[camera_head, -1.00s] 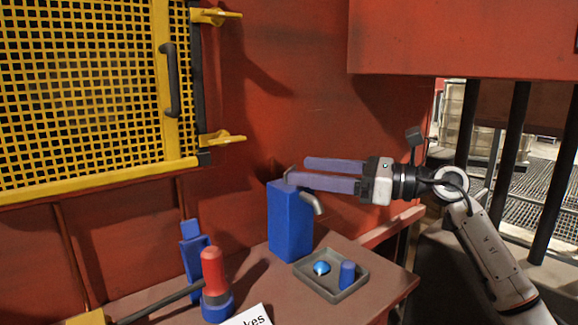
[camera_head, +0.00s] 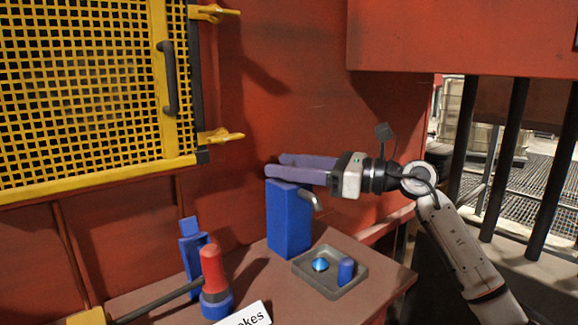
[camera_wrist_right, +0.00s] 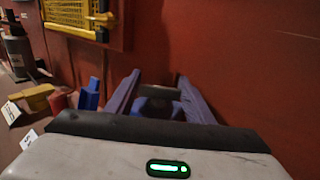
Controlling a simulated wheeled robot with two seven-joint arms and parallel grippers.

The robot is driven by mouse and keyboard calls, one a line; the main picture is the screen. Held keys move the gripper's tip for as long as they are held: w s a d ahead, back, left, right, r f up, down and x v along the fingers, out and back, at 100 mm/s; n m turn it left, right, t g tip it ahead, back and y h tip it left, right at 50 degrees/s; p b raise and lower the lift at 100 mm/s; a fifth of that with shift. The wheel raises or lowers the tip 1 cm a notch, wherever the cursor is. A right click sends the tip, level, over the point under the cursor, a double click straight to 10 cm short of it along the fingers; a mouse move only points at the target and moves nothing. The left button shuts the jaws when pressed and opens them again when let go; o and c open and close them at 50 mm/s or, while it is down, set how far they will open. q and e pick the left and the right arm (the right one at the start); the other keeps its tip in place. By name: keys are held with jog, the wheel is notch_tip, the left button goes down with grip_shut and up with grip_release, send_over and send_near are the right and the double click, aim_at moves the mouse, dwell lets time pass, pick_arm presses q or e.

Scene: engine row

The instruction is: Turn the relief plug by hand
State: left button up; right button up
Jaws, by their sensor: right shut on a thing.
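A tall blue box (camera_head: 289,220) with a bent grey spout (camera_head: 313,201) stands on the brown table, near the red wall. My right gripper (camera_head: 272,166) reaches in from the right, level, with its long purple fingers over the top of the box. In the right wrist view, a dark grey piece (camera_wrist_right: 166,92) sits between the fingers; I take it to be the relief plug. The fingers are shut on it. In the head view the fingers hide it, so its turn cannot be told. My left gripper is not in view.
A grey tray (camera_head: 301,271) holding a blue ball (camera_head: 320,264) and a blue cylinder (camera_head: 345,271) is in front of the box. A red-and-blue object (camera_head: 213,283) and a white label (camera_head: 247,315) are at front left. A yellow mesh gate (camera_head: 80,100) is on the wall.

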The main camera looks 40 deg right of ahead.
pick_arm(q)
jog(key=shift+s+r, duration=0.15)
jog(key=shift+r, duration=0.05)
pick_arm(e)
jog(key=shift+h, duration=0.3)
